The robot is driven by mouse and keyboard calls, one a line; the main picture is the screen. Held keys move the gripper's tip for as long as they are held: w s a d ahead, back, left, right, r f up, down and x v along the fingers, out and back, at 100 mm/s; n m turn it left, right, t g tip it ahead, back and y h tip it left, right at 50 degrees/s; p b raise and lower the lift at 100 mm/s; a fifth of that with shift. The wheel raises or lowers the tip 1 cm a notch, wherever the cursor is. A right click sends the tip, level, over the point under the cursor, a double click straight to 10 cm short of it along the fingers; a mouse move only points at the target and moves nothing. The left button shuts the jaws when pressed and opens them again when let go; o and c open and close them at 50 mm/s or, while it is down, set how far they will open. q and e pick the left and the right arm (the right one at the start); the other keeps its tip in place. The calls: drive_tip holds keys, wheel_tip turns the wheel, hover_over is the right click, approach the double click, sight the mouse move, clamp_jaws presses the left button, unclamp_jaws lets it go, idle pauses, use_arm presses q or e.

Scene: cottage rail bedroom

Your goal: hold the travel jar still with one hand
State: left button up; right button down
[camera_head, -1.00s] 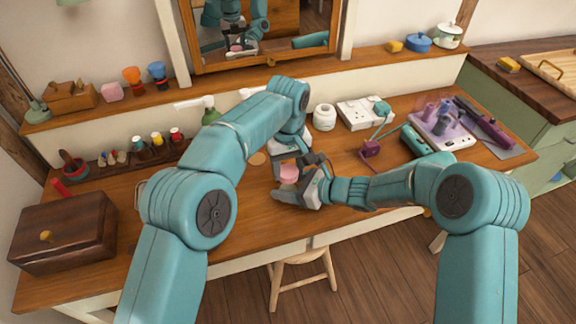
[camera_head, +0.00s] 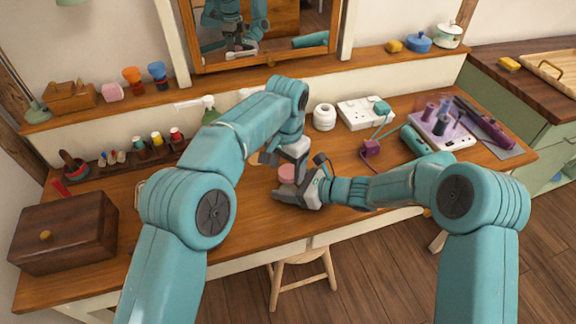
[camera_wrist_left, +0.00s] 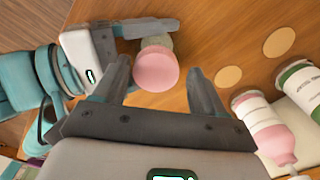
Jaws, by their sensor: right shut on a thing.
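The travel jar (camera_head: 287,172), with a round pink lid, stands on the wooden desk. In the left wrist view its pink lid (camera_wrist_left: 157,70) covers most of a pale greenish body. My right gripper (camera_head: 290,184) is shut on the jar from the right, low on its side. One of its dark fingers (camera_wrist_left: 146,28) shows beside the jar in the left wrist view. My left gripper (camera_head: 283,162) is above and just behind the jar. Its two fingers (camera_wrist_left: 160,85) are wide apart, with the lid showing between and beyond them, and nothing is held.
Two flat round discs (camera_wrist_left: 228,77) lie on the desk near the jar. A white jar (camera_head: 324,117) and a power strip (camera_head: 365,112) are behind. The desk front is clear.

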use_arm(q)
drive_tip(key=shift+s+d, duration=0.2)
drive_tip(key=shift+d, duration=0.1)
drive_tip(key=shift+r, duration=0.2)
use_arm(e)
drive_tip(key=shift+a, duration=0.1)
use_arm(q)
drive_tip(key=shift+w+a+r, duration=0.1)
drive_tip(key=shift+r, duration=1.7)
drive_tip(key=shift+a+r, duration=0.1)
drive_tip(key=shift+r, duration=1.65)
use_arm(e)
drive_tip(key=shift+c, duration=0.5)
unclamp_jaws()
use_arm(q)
drive_tip(key=shift+r, duration=0.15)
use_arm(e)
drive_tip(key=v, duration=1.6)
drive_tip(key=shift+s+d, duration=0.1)
drive_tip(key=shift+d, duration=0.1)
